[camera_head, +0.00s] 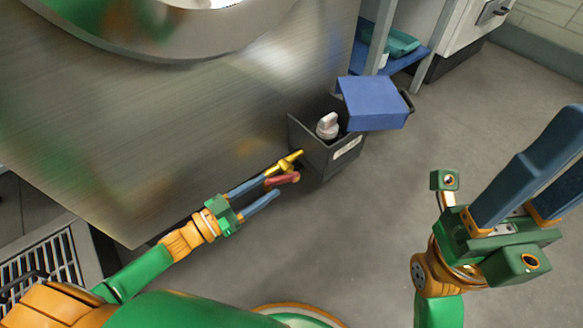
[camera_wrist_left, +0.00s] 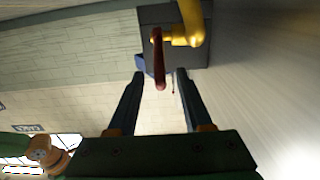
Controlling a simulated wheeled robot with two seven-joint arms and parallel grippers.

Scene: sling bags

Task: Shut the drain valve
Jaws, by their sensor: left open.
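The drain valve is a yellow pipe fitting (camera_head: 285,163) with a red lever handle (camera_head: 283,179), low on the side of a large steel vessel. My left gripper (camera_head: 263,192) is open, with its fingers pointing at the handle. In the left wrist view, the end of the red handle (camera_wrist_left: 159,62) lies in line with the gap between the left gripper's fingertips (camera_wrist_left: 160,75), and the yellow pipe (camera_wrist_left: 190,25) is just beyond. I cannot tell whether either finger touches it. My right gripper (camera_head: 545,170) is raised at the right, away from the valve; its fingertips are partly cut off.
The steel vessel (camera_head: 200,130) fills the left side. A floor grate (camera_head: 45,262) is at lower left. Grey floor (camera_head: 360,240) is clear on the right.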

